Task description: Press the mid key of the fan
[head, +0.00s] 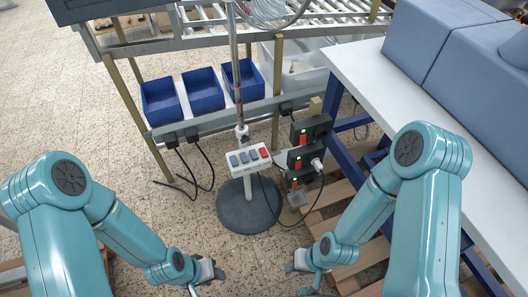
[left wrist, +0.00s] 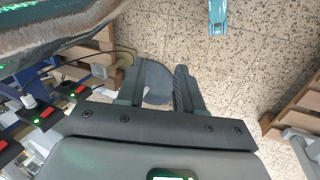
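The fan's pole (head: 237,70) rises from a round dark base (head: 248,208) on the floor. A white key box (head: 246,170) on the pole carries a row of grey keys (head: 244,157) and one red key (head: 265,153) at the right end. The fan's cage (head: 268,12) is cut off at the top edge. My left gripper (head: 212,271) is low, in front and left of the base, clear of the keys. In the left wrist view its fingers (left wrist: 158,88) are apart with nothing between them; the round base (left wrist: 153,75) shows beyond. My right gripper (head: 296,264) is low at right; its opening is unclear.
Power sockets (head: 302,158) with red switches and green lights stand right of the key box, with a looping cable. Blue bins (head: 204,91) hang on the conveyor frame behind. A white table (head: 420,100) and wooden pallet (head: 355,262) are at right. Floor at left is clear.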

